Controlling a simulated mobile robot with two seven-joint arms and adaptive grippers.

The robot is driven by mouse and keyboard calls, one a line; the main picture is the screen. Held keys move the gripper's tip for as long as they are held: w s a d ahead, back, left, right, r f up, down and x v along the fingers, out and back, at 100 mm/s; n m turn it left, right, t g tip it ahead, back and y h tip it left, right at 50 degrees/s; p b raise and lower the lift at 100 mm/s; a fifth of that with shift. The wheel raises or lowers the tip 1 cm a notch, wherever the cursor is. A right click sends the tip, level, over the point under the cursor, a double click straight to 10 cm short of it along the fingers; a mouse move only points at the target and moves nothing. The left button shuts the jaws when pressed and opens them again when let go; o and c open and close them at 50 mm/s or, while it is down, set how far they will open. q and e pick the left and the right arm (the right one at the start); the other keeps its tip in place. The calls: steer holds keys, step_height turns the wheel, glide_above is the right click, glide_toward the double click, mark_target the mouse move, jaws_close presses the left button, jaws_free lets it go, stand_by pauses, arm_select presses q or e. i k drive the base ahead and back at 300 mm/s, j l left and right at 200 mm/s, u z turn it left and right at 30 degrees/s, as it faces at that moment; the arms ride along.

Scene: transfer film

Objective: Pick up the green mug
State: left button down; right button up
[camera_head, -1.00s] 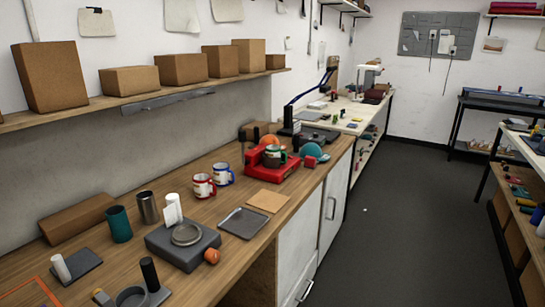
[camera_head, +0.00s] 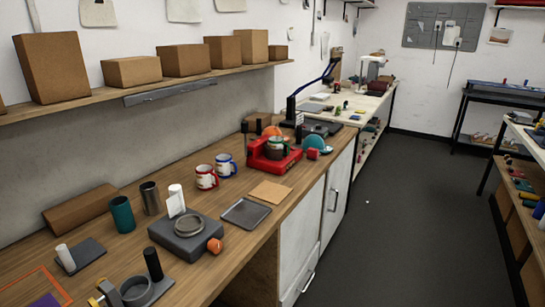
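A mug with a dark green rim and handle and a pale print (camera_head: 276,147) sits in a red mug press (camera_head: 268,166) toward the far end of the wooden bench. The press hides its lower part. A red-trimmed white mug (camera_head: 206,178) and a blue-trimmed white mug (camera_head: 226,165) stand upright on the bench, nearer and to the left of the press. Neither of my grippers is in view.
A grey press with a round plate (camera_head: 186,240), a dark tray (camera_head: 245,213), a tan board (camera_head: 270,191), a teal tumbler (camera_head: 122,215) and a steel tumbler (camera_head: 150,198) occupy the nearer bench (camera_head: 226,262). The dark floor (camera_head: 400,230) on the right is clear.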

mark_target(279, 148)
steer(key=i+l+z, duration=0.6)
steer(key=i+z, duration=0.25)
steer(key=i, duration=0.15)
steer(key=i+l, duration=0.15)
steer(key=i, duration=0.35)
steer(key=i+l, duration=0.15)
steer(key=i, duration=0.35)
steer(key=i+l, duration=0.15)
steer(key=i, duration=0.35)
steer(key=i+l+u, duration=0.1)
steer(key=i+u, duration=0.15)
steer(key=u, duration=0.2)
steer(key=i+l+u, duration=0.2)
steer(key=u, duration=0.2)
steer(key=i+l+u, duration=0.25)
steer(key=u, duration=0.2)
